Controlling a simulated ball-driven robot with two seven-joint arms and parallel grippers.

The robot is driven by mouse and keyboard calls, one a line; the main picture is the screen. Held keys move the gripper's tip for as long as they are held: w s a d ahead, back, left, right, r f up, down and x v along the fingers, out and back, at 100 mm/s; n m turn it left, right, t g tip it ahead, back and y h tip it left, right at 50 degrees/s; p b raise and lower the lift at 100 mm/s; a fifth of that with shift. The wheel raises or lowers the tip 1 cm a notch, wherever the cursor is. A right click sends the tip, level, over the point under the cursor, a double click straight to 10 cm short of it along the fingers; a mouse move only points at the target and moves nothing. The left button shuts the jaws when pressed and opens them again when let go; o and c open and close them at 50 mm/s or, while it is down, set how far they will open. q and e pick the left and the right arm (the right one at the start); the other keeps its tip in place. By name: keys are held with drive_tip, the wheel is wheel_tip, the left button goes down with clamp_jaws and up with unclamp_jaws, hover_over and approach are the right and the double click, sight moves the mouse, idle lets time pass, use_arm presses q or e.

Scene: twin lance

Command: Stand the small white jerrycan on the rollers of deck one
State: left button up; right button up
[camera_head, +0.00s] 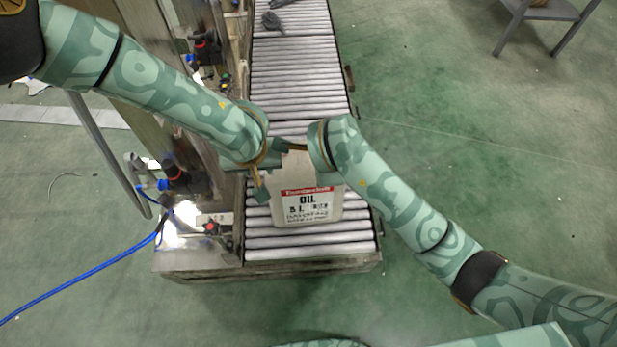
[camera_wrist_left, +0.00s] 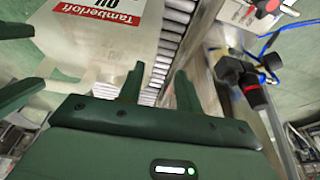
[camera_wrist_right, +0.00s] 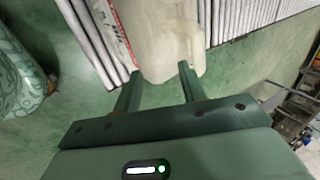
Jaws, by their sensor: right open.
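The white jerrycan (camera_head: 307,205), with a red-banded label reading OIL 5 L, appears to stand upright on the grey rollers (camera_head: 312,252) near the conveyor's front end. My left gripper (camera_head: 268,172) is open beside its upper left; in the left wrist view the jerrycan (camera_wrist_left: 105,45) lies left of the fingers (camera_wrist_left: 158,92), with nothing between them. My right gripper (camera_wrist_right: 160,90) is open at the jerrycan (camera_wrist_right: 165,40), which shows beyond and partly between its fingertips. In the head view the right wrist hides those fingers and the can's upper right. Contact cannot be told.
The roller conveyor (camera_head: 295,70) runs away to the back, with a dark grey object (camera_head: 272,22) at its far end. A machine frame with valves and a blue hose (camera_head: 85,268) stands on the left. Green floor is clear on the right, with a metal stand (camera_head: 545,12) behind.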

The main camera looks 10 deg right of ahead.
use_arm(q)
drive_tip(key=o, duration=0.4)
drive_tip(key=shift+o, duration=0.2)
use_arm(e)
drive_tip(key=o, duration=0.8)
use_arm(q)
drive_tip(key=s+a, duration=0.1)
drive_tip(key=a, duration=0.5)
drive_tip(key=shift+s+a, duration=0.3)
drive_tip(key=shift+a, duration=0.1)
use_arm(e)
drive_tip(key=shift+v, duration=5.95)
